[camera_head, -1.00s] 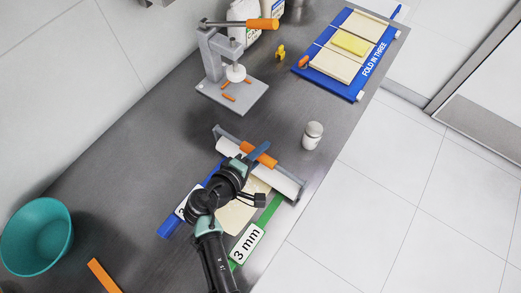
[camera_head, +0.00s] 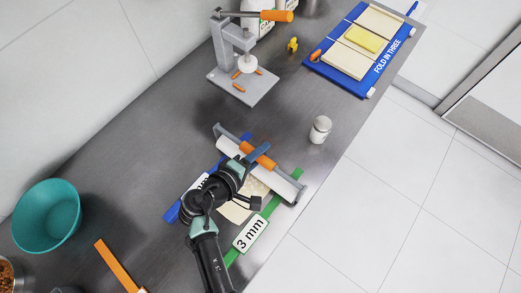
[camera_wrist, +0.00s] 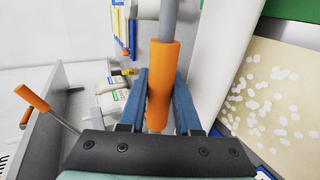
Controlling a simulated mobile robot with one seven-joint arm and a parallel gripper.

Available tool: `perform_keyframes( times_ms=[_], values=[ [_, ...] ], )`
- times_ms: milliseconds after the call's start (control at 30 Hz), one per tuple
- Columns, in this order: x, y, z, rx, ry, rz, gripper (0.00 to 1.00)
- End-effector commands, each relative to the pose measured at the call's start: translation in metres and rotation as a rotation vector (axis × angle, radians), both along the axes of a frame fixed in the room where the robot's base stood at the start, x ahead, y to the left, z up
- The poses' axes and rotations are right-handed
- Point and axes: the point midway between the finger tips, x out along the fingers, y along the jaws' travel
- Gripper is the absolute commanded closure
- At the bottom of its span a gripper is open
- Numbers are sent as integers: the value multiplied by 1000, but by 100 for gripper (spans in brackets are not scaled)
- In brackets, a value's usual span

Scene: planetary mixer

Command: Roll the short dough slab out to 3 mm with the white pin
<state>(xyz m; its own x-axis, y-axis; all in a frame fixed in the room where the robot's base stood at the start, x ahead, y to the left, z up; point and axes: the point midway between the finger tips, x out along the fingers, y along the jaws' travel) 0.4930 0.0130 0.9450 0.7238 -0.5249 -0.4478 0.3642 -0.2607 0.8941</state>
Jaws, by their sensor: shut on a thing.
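The white pin (camera_head: 285,183) lies across the dough slab (camera_head: 236,211), in a grey frame with an orange handle (camera_head: 265,161). My gripper (camera_head: 250,156) is shut on that handle; in the wrist view, its blue fingers (camera_wrist: 160,82) flank the orange handle (camera_wrist: 160,60). The white pin (camera_wrist: 222,60) shows right of the fingers, beside the pale dough (camera_wrist: 265,95), which bears several whitish spots. The dough lies between a blue strip (camera_head: 172,213) and a green strip (camera_head: 235,254) labelled 3 mm. My arm hides part of dough and blue strip.
A jar (camera_head: 320,130) stands right of the pin near the counter edge. A grey press-like stand (camera_head: 245,87) is behind. A blue fold board (camera_head: 370,88) is at back right. A teal bowl (camera_head: 47,217) and an orange-handled tool (camera_head: 118,264) are at left.

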Motion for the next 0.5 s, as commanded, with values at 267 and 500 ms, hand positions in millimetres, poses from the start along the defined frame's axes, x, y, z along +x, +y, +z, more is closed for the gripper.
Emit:
perform_keyframes(
  times_ms=[267,500],
  values=[
    [2,0,34,-2,-6,0,100],
    [2,0,57,-1,-8,0,100]
  ],
)
